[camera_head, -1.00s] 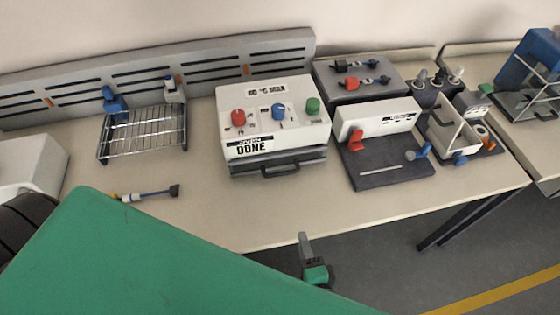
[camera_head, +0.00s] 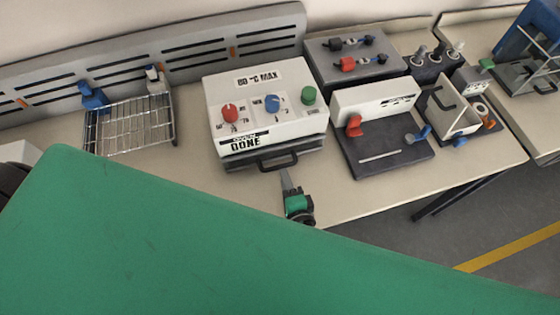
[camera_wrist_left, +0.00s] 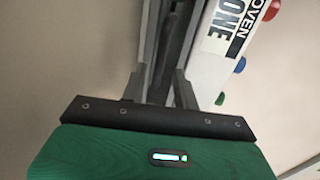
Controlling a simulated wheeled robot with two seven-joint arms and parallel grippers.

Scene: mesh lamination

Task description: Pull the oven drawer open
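The oven (camera_head: 265,105) is a white box with red, blue and green knobs and a label reading DONE. Its grey drawer (camera_head: 243,160) is shut along the bottom front, with a black handle (camera_head: 278,163) sticking out. My left gripper (camera_head: 286,174) is just in front of the handle, close to it. In the left wrist view its two fingers (camera_wrist_left: 160,88) stand apart, with dark parts of the drawer front visible between and beyond them. I cannot tell whether they touch the handle. My right gripper is not in view.
A wire rack (camera_head: 130,125) stands left of the oven. A dark-based fixture (camera_head: 385,150) with a white upright and red clamp is to the right, and a grey block (camera_head: 350,62) with plugs stands behind it.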

